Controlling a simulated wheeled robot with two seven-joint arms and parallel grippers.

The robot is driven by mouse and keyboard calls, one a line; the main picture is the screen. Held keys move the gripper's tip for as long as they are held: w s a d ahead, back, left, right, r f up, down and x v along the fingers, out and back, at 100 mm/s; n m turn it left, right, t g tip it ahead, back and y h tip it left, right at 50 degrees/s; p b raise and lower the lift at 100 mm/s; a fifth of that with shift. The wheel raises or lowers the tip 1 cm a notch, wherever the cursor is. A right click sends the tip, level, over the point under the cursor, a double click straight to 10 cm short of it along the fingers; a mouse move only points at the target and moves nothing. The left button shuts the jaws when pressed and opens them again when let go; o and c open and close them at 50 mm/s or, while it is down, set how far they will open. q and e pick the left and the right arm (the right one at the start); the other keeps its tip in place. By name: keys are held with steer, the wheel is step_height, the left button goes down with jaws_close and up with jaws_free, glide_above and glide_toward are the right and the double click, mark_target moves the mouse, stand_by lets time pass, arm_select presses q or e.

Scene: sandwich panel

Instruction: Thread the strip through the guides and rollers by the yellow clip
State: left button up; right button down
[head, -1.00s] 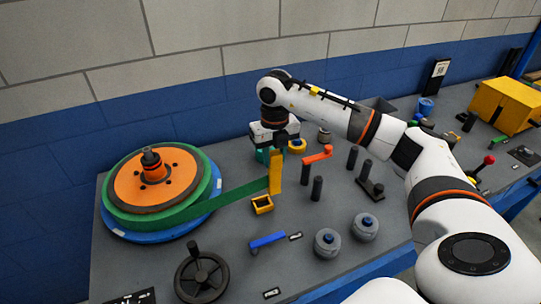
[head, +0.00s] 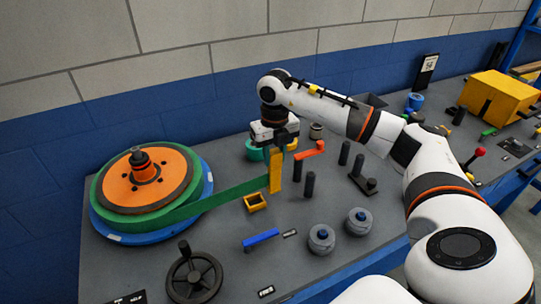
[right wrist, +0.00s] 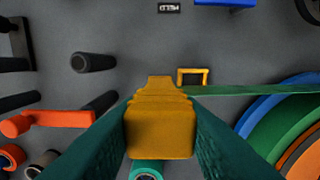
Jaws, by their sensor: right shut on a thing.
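The yellow clip (head: 275,171) stands upright at the free end of the green strip (head: 228,195). The strip runs from the orange and green reel (head: 148,182) on the left to the clip. My right gripper (head: 275,148) is shut on the top of the clip. In the right wrist view the clip (right wrist: 160,130) sits between the two green fingers, with the strip (right wrist: 250,90) going off to the right. A yellow square guide (head: 256,202) is on the bench just in front of the clip. My left gripper is not in view.
Black posts (head: 309,185), an orange-red lever (head: 309,150) and a black bracket (head: 364,183) stand right of the clip. Two grey rollers (head: 321,238), a blue bar (head: 261,237) and a handwheel (head: 194,276) are nearer the front. A yellow box (head: 497,97) is far right.

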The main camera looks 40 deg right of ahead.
steer(key=s+d, duration=0.2)
steer(key=d, duration=0.5)
steer(key=shift+d+b, duration=0.4)
steer(key=shift+b, duration=0.05)
stand_by(0.5)
steer(key=s+d, duration=0.2)
steer(key=d, duration=0.6)
steer(key=shift+d, duration=0.35)
stand_by(0.5)
steer(key=s+d+p, duration=0.1)
steer(key=s+d, duration=0.1)
steer(key=d, duration=0.6)
steer(key=shift+d, duration=0.4)
stand_by(0.7)
steer(key=shift+s+d, duration=0.1)
